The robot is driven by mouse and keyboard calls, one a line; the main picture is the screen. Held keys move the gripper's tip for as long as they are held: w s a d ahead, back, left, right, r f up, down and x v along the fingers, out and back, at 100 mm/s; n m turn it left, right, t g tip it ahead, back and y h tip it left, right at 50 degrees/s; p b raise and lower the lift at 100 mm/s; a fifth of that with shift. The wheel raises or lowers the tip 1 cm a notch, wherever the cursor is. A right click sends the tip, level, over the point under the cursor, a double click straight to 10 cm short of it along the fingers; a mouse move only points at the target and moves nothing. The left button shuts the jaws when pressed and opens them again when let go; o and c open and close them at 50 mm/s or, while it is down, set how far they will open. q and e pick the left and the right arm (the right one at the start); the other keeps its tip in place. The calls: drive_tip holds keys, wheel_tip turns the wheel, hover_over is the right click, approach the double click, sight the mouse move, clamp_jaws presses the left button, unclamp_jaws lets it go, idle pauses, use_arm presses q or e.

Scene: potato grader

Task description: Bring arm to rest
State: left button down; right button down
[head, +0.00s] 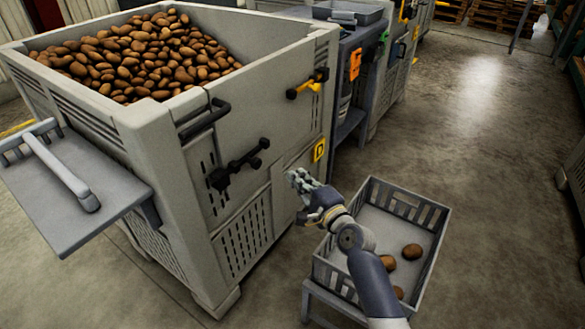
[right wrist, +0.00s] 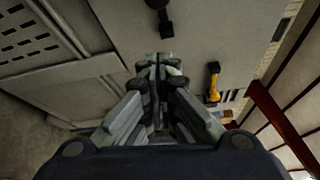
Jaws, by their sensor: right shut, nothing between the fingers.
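My right gripper (head: 301,181) is shut and empty in the head view. It is beside the front wall of the large grey potato bin (head: 140,130), left of and above the grey crate (head: 440,215). The right wrist view shows its closed fingers (right wrist: 160,72) with the bin's grey wall beyond them. My right arm comes in from the bottom of the head view and passes over the crate's near left part. My left gripper does not show in either view.
Potatoes (head: 140,50) fill the bin. Several potatoes (head: 412,251) lie in the crate on a low stand (head: 325,300). Black handles (head: 240,164) stick out from the bin wall. A shelf (head: 75,195) juts out at left. Open floor (head: 500,150) lies at right.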

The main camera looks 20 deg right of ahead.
drive_tip(key=shift+s+d, duration=0.1)
drive_tip(key=shift+s, duration=0.2)
